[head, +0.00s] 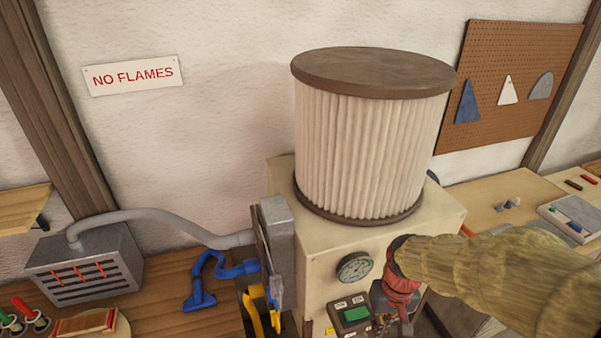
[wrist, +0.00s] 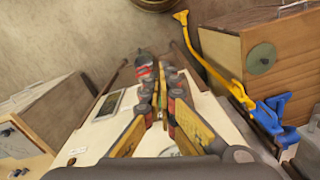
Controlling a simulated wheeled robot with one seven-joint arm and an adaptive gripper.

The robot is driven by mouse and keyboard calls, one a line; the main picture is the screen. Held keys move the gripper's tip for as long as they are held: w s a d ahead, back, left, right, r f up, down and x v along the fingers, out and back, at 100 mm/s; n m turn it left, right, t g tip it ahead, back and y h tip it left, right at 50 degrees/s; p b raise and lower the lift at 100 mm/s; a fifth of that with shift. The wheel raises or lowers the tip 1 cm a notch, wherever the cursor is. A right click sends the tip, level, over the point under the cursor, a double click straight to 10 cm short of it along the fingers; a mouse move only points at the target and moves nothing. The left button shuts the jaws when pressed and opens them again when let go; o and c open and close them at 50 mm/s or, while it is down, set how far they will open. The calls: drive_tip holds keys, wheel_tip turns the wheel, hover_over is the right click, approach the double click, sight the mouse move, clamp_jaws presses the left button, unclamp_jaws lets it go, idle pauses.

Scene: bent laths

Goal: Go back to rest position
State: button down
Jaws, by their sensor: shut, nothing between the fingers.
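My sleeved arm comes in from the right edge and hides part of the machine's front. In the wrist view, the two fingers of my gripper (wrist: 160,78) run close together, with nothing held between them. Behind them lie a cream panel and a small screen (wrist: 108,103). The fingertips are small and partly hidden in the head view.
Left are a grey vented box (head: 85,265) with a hose, a blue nozzle (head: 205,285) and a yellow tool (head: 253,312). A bench with small tools (head: 570,220) stands right.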

drive_tip(key=s+f+t+b, duration=0.1)
drive_tip(key=s+t+b, duration=0.4)
drive_tip(key=b, duration=1.3)
drive_tip(key=s, duration=0.4)
drive_tip(key=shift+f+t, duration=0.3)
drive_tip(key=shift+f, duration=0.05)
drive_tip(key=shift+s, duration=0.1)
